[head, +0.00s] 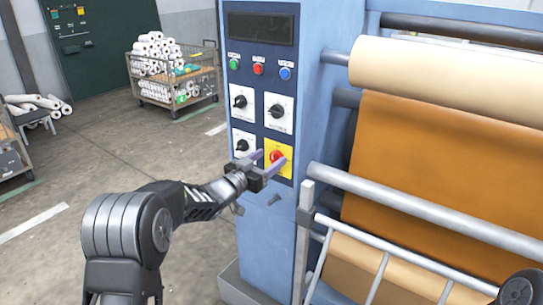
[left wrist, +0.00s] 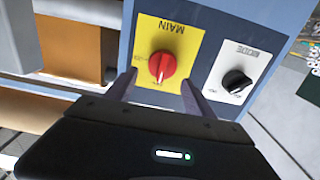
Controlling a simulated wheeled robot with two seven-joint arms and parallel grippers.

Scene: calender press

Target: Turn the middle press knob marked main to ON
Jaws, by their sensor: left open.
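The main knob (head: 277,157) is red on a yellow plate, low on the right of the blue press panel. My left gripper (head: 268,161) is open in front of the yellow plate. In the left wrist view its two fingers (left wrist: 157,85) stand on either side of the knob, a little short of it in the picture. Whether they touch the panel I cannot tell. My right gripper is not in view.
A black mode knob (left wrist: 236,81) on a white plate sits beside the yellow plate. Two more black knobs (head: 277,111) (head: 240,101) and green, red and blue buttons (head: 258,69) are above. Fabric rollers (head: 440,80) and a metal rail (head: 420,210) stand to the right.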

